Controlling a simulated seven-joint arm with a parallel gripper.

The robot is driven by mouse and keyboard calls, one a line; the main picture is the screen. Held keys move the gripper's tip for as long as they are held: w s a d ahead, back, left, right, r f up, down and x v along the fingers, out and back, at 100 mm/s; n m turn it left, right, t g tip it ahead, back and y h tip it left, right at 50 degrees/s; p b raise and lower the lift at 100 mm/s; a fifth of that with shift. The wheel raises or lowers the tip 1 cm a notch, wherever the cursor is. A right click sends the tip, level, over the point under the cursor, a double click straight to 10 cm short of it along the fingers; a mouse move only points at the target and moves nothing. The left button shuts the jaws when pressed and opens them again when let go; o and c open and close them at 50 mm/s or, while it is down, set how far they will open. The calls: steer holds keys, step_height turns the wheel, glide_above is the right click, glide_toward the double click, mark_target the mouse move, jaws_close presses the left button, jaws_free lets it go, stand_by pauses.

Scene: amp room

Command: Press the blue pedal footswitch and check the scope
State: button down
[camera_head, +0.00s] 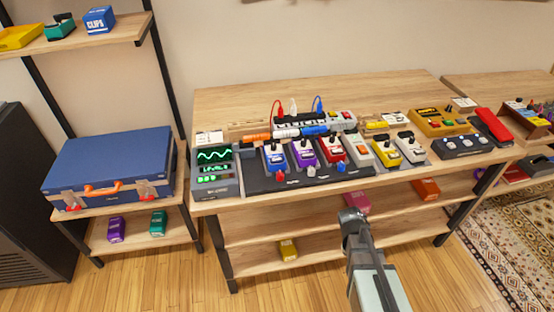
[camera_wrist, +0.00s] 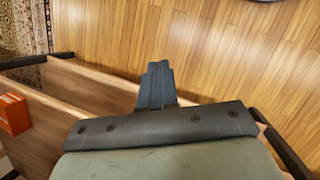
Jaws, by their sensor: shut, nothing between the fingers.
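The blue pedal (camera_head: 275,158) sits at the left end of the row on the dark pedalboard, on the wooden table. The scope (camera_head: 212,170) stands just left of the pedalboard. Its screen shows a green wave on top and more green readouts below. My gripper (camera_head: 352,215) is in front of the table's front edge, to the right of and nearer than the blue pedal, and apart from it. It is shut and empty. In the wrist view my gripper (camera_wrist: 157,85) points over the floor and shelf; neither pedal nor scope shows there.
Purple (camera_head: 304,151) and red (camera_head: 331,149) pedals stand right of the blue one. Cables rise from a power strip (camera_head: 300,121) behind. A blue case (camera_head: 110,165) lies on the left shelf. Floor in front is clear.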

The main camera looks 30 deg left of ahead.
mark_target(275, 161)
steer(key=a+r+n+t, duration=0.2)
steer(key=a+r, duration=0.6)
steer(key=r, duration=0.1)
steer(key=a+r+n+t+y, duration=0.1)
steer(key=a+r+n+t, duration=0.1)
steer(key=a+r, duration=0.6)
steer(key=w+a+r+n+t, duration=0.1)
steer(key=a+r+n, duration=0.3)
steer(key=a+r, duration=0.5)
steer(key=shift+a+r+t, duration=0.3)
steer(key=shift+a+t, duration=0.05)
steer(key=shift+t, duration=0.15)
steer(key=w+a+r+n+t+y, duration=0.1)
steer(key=a+r+n+t+y, duration=0.1)
steer(key=a+r, duration=0.8)
steer(key=shift+w+a+r+n+t, duration=0.35)
steer(key=shift+r+n, duration=0.25)
steer(key=shift+n, duration=0.3)
steer(key=shift+f, duration=0.1)
steer(key=shift+f, duration=4.35)
steer(key=shift+f, duration=0.9)
steer(key=shift+r, duration=0.9)
